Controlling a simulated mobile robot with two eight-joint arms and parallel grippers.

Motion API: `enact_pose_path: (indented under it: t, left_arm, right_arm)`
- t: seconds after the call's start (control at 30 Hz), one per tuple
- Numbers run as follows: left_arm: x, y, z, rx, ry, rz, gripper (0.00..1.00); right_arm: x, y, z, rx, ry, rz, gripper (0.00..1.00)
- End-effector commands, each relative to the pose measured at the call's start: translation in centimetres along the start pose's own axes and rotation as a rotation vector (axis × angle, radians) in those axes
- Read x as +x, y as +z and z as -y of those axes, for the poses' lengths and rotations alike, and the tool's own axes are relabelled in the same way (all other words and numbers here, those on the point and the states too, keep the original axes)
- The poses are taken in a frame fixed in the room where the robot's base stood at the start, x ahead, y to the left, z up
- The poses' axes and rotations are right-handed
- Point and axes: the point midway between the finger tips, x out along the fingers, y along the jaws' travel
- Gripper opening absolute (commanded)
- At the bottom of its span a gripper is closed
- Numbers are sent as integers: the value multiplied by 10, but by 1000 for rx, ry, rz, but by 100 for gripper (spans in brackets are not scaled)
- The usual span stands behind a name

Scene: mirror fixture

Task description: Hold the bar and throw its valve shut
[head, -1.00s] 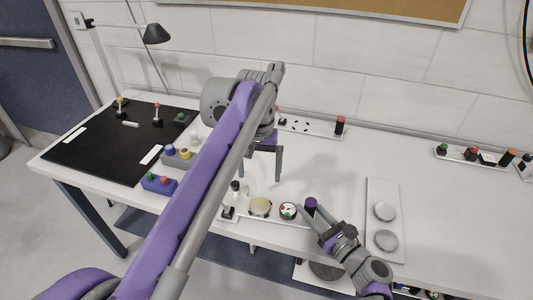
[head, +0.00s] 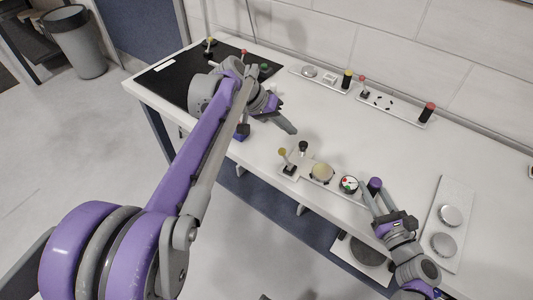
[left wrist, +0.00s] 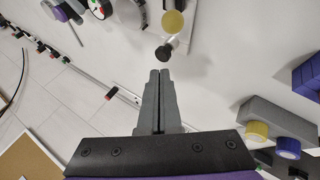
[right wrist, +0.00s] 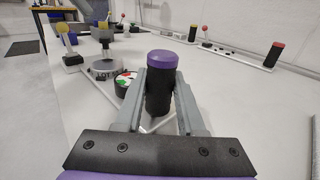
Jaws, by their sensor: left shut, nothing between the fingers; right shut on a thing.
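The bar is a pale strip (head: 338,188) along the table's front edge. My right gripper (right wrist: 160,95) is shut on that purple-capped post (right wrist: 163,75), one finger on each side. My left gripper (head: 293,131) is shut and empty, above the table just behind the knob and lever. In the left wrist view its closed tips (left wrist: 160,73) point at the black knob (left wrist: 163,52), apart from it.
A white plate with two grey discs (head: 451,215) lies right of my right gripper. Strips with small parts (head: 392,103) lie along the wall. A black mat (head: 190,75) covers the left end of the table. The middle of the table is mostly clear.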

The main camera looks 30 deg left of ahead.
Motion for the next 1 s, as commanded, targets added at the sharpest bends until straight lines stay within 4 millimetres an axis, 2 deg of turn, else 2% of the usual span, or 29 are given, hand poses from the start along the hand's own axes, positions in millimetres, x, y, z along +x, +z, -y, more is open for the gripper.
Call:
enact_pose_path:
  t: [0.03, 0.2, 0.4, 0.6, 0.67, 0.73, 1.0]
  left_arm:
    - [-14, -3, 19, -9, 30, -84, 0]
    - [-64, -10, 66, 15, 111, -385, 0]
    - [-121, -5, 103, 55, 119, -668, 0]
    - [-164, 12, 132, 96, 87, -867, 0]
    - [-164, 19, 140, 111, 83, -883, 0]
    - [-154, 29, 147, 127, 87, -857, 0]
    - [-68, 77, 170, 141, 132, -543, 0]
  right_arm:
    - [0, 0, 0, 0, 0, 0, 0]
    - [0, 0, 0, 0, 0, 0, 0]
    - [0, 0, 0, 0, 1, 0, 0]
    - [0, 0, 0, 0, 1, 0, 0]
    - [0, 0, 0, 0, 1, 0, 0]
    - [0, 0, 0, 0, 1, 0, 0]
    - [0, 0, 0, 0, 1, 0, 0]
